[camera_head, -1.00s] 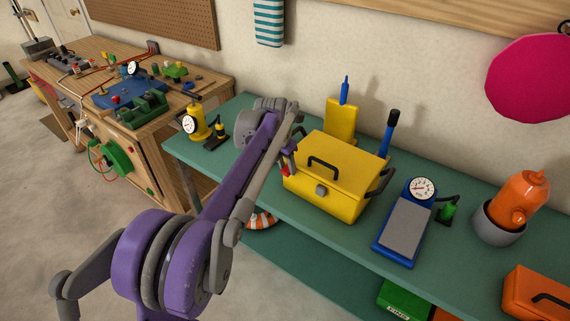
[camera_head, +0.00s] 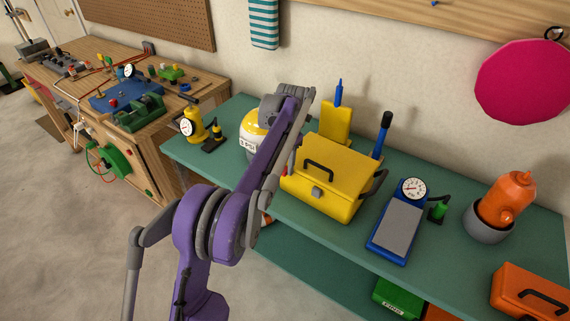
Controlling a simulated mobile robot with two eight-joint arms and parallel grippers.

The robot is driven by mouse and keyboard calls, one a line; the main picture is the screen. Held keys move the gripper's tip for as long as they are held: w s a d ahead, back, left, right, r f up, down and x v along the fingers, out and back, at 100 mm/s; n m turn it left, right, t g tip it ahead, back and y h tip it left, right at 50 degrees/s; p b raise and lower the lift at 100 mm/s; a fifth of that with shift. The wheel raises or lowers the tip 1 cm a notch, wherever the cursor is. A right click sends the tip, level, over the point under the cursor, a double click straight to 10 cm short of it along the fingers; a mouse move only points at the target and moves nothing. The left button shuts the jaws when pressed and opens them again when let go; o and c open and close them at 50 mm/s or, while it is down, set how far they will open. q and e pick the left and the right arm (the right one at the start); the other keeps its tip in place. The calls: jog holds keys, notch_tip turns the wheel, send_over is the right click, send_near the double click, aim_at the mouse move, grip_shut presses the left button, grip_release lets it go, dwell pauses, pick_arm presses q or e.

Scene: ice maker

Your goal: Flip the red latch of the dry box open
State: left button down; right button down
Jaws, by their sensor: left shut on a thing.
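The yellow dry box (camera_head: 330,195) stands on the green bench, with a black handle on its lid and a grey catch on its front. A small sliver of the red latch (camera_head: 291,161) shows at its left end, largely hidden by my purple and grey left arm. My left gripper (camera_head: 289,166) is at that left end, shut on the red latch; its fingertips are mostly covered by the arm. The latch's exact angle cannot be told. My right gripper is not in view.
A yellow and white rounded container (camera_head: 250,132) stands left of my arm. A blue scale (camera_head: 397,228) with a dial is right of the box. A yellow holder (camera_head: 336,121) and blue tool (camera_head: 381,138) stand behind it. An orange bottle sits in a grey bowl (camera_head: 484,226).

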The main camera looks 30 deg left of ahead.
pick_arm(q)
jog(key=c, duration=0.5)
grip_release()
jog(key=r, duration=0.3)
jog(key=r+p, duration=0.1)
jog(key=r, duration=0.3)
jog(key=w+r, duration=0.1)
jog(key=r, duration=0.2)
jog(key=shift+d+r+p, duration=0.1)
jog(key=shift+r+p, duration=0.25)
jog(key=shift+p, duration=0.05)
